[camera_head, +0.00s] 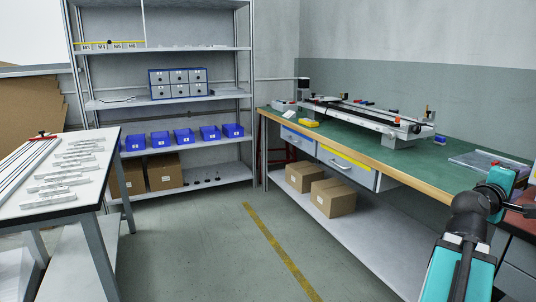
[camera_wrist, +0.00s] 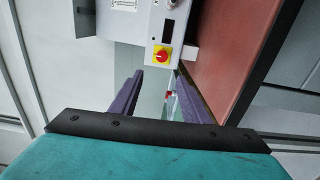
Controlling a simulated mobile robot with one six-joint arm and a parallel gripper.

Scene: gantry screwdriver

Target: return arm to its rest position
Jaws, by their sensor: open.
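My arm (camera_head: 470,235), teal and black, reaches in from the lower right corner in the head view, near the right end of the green workbench (camera_head: 400,162). The head view does not show my fingertips. In the wrist view my gripper (camera_wrist: 160,98) is open, with its two dark purple fingers apart and nothing between them. A reddish-brown surface (camera_wrist: 225,50) lies to the right of the fingers.
A metal shelf unit (camera_head: 170,105) with blue bins (camera_head: 184,136) stands at the back. A white-topped table (camera_head: 95,180) is at the left. The gantry rig (camera_head: 365,112) sits on the workbench. Cardboard boxes (camera_head: 333,197) lie below it. The floor with a yellow line (camera_head: 280,250) is clear.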

